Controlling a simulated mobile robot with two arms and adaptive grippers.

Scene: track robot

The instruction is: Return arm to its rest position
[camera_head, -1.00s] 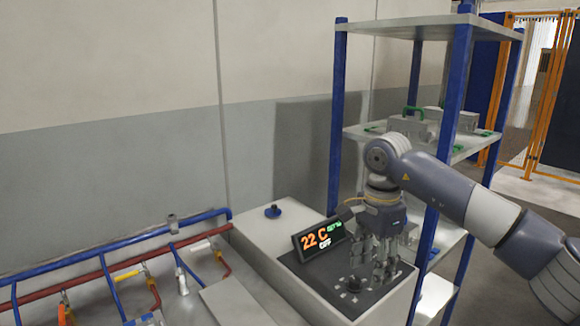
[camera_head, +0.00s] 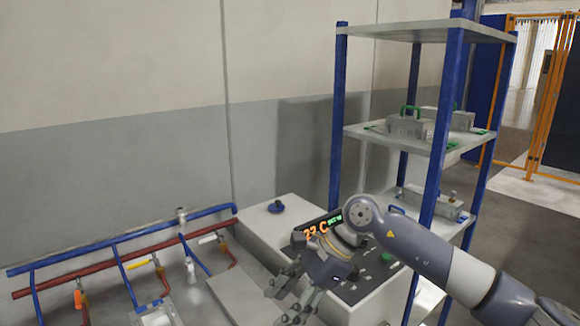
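My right arm (camera_head: 430,252) comes in from the lower right. Its gripper (camera_head: 291,302) is at the bottom middle, in front of the control box. The fingers look spread apart with nothing between them. The control box (camera_head: 262,233) is white with a dark panel (camera_head: 370,272) on its top. A tilted display (camera_head: 322,225) on it shows orange digits and green text, partly hidden by my wrist. My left gripper is not in view.
A blue-post shelf rack (camera_head: 340,120) stands right of the box, with grey cases (camera_head: 410,126) on it. Blue pipes (camera_head: 100,250) and red pipes (camera_head: 90,275) with valves run along the wall at left. An orange fence (camera_head: 545,100) is at the far right.

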